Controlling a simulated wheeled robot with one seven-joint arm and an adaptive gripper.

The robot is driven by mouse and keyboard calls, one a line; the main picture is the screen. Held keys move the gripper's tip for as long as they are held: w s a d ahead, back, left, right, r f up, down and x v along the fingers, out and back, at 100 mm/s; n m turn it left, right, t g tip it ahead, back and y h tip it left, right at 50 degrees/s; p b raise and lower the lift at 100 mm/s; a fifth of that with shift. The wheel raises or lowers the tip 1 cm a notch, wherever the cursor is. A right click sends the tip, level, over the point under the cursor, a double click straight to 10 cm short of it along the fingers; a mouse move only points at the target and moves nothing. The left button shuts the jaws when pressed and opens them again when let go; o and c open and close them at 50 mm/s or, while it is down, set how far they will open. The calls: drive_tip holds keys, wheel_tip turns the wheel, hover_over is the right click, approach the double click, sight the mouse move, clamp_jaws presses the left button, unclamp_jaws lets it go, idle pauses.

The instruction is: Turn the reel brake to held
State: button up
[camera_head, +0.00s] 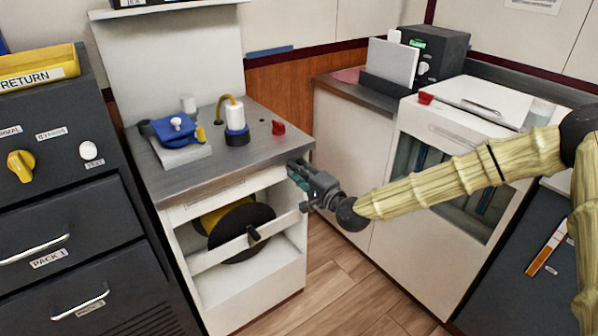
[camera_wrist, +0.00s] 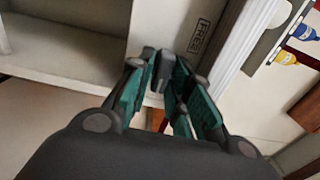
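In the head view, the reel (camera_head: 240,232) is a dark disc with a yellow part behind it, inside the open white cabinet (camera_head: 255,288). A small black knob (camera_head: 254,234) sits on the pale bar across the reel. My gripper (camera_head: 296,170) is at the cabinet's upper right front edge. In the wrist view, the green-padded fingers of my gripper (camera_wrist: 165,78) are close together around a small grey piece (camera_wrist: 163,68), which may be the reel brake lever. I cannot tell whether both fingers press on it. A label (camera_wrist: 202,35) beside it seems to read FREE.
The metal counter (camera_head: 225,165) above holds a blue device (camera_head: 174,128), a white-and-blue bottle (camera_head: 236,122) and a red knob (camera_head: 278,127). A dark drawer unit (camera_head: 80,200) stands at left. Another white cabinet (camera_head: 425,255) stands close at right. Wooden floor lies between.

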drive_tip(key=shift+o, duration=0.8)
drive_tip(key=shift+s, duration=0.15)
drive_tip(key=v, duration=1.1)
drive_tip(key=shift+s+d, duration=0.25)
drive_tip(key=shift+s, duration=0.05)
drive_tip(key=shift+f, duration=0.1)
